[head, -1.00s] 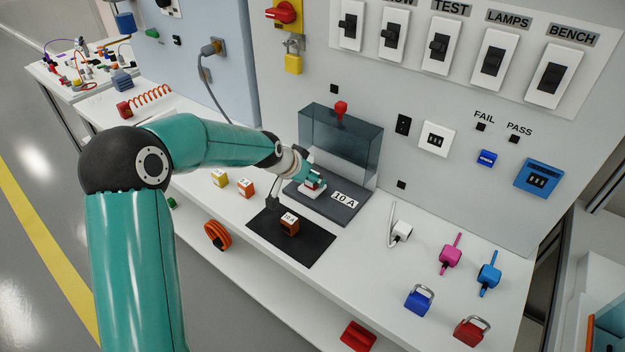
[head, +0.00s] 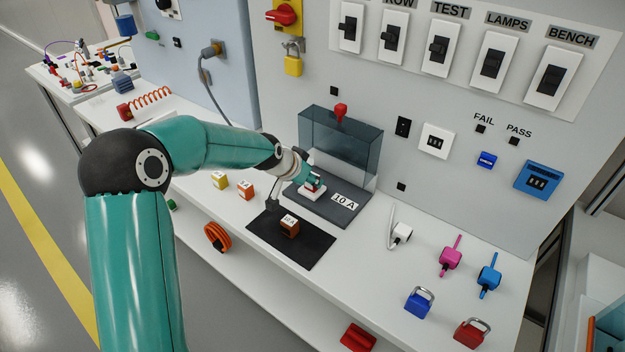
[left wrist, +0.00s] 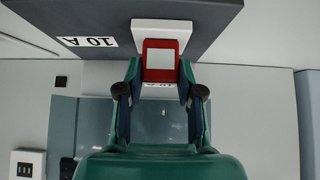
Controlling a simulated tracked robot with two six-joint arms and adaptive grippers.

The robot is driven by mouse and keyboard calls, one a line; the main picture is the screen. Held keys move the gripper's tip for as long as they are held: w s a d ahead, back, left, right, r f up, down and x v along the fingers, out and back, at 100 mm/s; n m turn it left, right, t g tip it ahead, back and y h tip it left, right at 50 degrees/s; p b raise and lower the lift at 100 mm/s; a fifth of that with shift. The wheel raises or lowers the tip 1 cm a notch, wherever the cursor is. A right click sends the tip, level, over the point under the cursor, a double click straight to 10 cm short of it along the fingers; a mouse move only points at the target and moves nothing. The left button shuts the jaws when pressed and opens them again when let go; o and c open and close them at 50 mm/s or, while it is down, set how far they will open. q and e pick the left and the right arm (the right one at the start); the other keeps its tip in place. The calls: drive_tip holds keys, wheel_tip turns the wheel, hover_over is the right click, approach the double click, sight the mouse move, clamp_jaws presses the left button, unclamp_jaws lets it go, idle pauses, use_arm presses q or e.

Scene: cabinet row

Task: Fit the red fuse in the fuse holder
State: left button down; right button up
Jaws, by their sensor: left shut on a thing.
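The red fuse (left wrist: 144,60) is between the fingers of my left gripper (left wrist: 160,95) in the left wrist view. A white face with a "10 A" marking shows between the fingers. The gripper is shut on the fuse. In the head view, my left gripper (head: 315,182) holds the fuse at the white fuse holder (head: 309,194), on the dark grey base marked "10 A". The holder (left wrist: 150,25) also shows directly behind the fuse in the left wrist view. The fuse and holder meet or nearly meet; I cannot tell how deep the fuse sits. My right gripper is not in view.
A clear tinted cover (head: 345,145) with a red knob stands open behind the holder. A brown block (head: 289,229) sits on a black mat (head: 310,250). Yellow (head: 219,179) and orange (head: 245,189) blocks stand left. Plugs and padlocks are at right.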

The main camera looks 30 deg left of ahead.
use_arm(q)
wheel_tip(320, 180, up, 8)
drive_tip(key=p, duration=0.5)
drive_tip(key=shift+r, duration=0.1)
drive_tip(key=p, duration=0.3)
drive_tip(key=shift+r, duration=0.15)
drive_tip(key=shift+p, duration=0.3)
drive_tip(key=shift+f, duration=0.3)
drive_tip(key=shift+b, duration=0.3)
